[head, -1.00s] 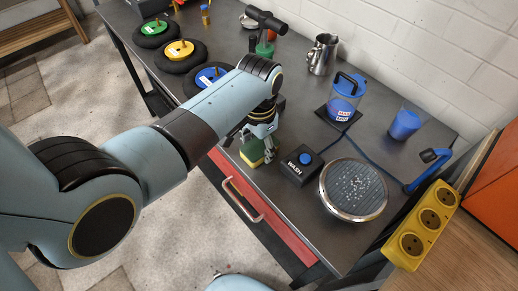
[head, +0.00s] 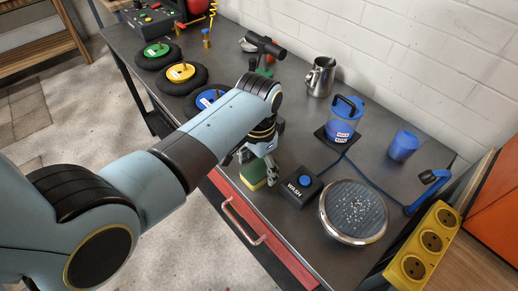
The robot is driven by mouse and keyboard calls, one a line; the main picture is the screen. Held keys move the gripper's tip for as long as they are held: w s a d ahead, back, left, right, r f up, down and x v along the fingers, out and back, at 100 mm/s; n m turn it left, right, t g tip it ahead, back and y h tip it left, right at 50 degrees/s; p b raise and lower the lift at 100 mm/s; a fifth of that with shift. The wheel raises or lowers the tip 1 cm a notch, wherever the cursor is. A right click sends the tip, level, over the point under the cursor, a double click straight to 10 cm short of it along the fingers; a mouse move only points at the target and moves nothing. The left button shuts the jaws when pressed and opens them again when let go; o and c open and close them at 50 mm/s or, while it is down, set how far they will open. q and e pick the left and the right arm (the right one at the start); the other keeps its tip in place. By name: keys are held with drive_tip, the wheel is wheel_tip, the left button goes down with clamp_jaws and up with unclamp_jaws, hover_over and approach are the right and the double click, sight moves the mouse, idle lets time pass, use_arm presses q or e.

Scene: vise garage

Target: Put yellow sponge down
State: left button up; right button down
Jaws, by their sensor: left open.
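The yellow sponge (head: 252,175), with a green layer on top, rests on the dark workbench (head: 345,265) near its front edge, just left of the black wash box. My left gripper (head: 269,171) is open. Its fingers are right at the sponge, with one finger showing at the sponge's right side. The other finger is partly hidden, so I cannot tell whether either touches the sponge. My right gripper is not in view.
The wash box (head: 299,190) with a blue button stands close to the right of the gripper. Further right are a round plate (head: 353,212), a blue jug (head: 342,122) and a blue cup (head: 403,146). Coloured discs (head: 181,72) and a metal pitcher (head: 320,76) stand further back.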

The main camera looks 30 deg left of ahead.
sight(259, 167)
use_arm(q)
wheel_tip(259, 167, up, 11)
drive_tip(key=shift+p, duration=0.4)
drive_tip(key=shift+f, duration=0.1)
drive_tip(key=s+a+f+n+b, duration=0.1)
drive_tip(key=s+a+f+b, duration=0.2)
drive_tip(key=s+f, duration=1)
drive_tip(key=s+a+f+n+b, duration=0.1)
drive_tip(key=s+a+f+b, duration=0.2)
drive_tip(key=s+f+b, duration=0.4)
drive_tip(key=s+a+f+n+b, duration=0.1)
drive_tip(key=s+a+f+b, duration=0.3)
drive_tip(key=s+f, duration=1.5)
wheel_tip(259, 167, down, 11)
drive_tip(key=shift+s+f+t+y+b, duration=0.1)
drive_tip(key=shift+s+t+y+b, duration=0.25)
drive_tip(key=shift+b, duration=0.75)
drive_tip(key=shift+o, duration=0.2)
drive_tip(key=shift+w, duration=0.1)
